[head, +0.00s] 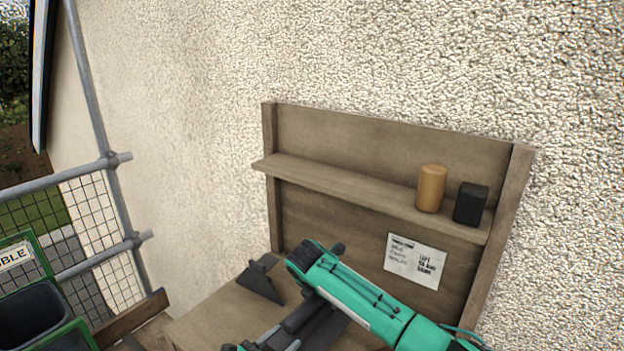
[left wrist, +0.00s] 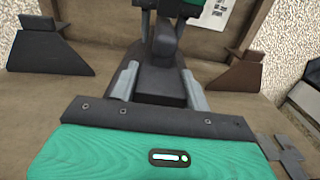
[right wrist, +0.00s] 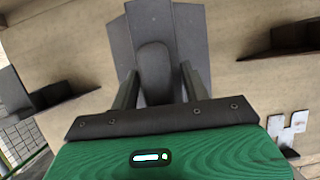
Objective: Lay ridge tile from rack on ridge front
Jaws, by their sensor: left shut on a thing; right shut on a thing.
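A dark grey ridge tile with a rounded spine shows in the left wrist view (left wrist: 160,62), between the two grey fingers of my left gripper (left wrist: 159,90). My left gripper is shut on it. In the right wrist view the dark tile (right wrist: 190,45) fans out beyond the fingers of my right gripper (right wrist: 157,88), which is shut on it. In the head view the tile (head: 312,318) is partly hidden by a teal arm of mine. Dark wedge-shaped rack supports stand on both sides of the tile in the left wrist view, one at left (left wrist: 50,50) and one at right (left wrist: 233,70).
A wooden bench (head: 215,315) stands against a rough plaster wall (head: 350,50). Its shelf (head: 330,183) holds an orange cylinder (head: 431,188) and a black block (head: 470,203). A note (head: 415,262) hangs below. Scaffold poles (head: 95,110) and a green-framed bin (head: 35,310) are at left.

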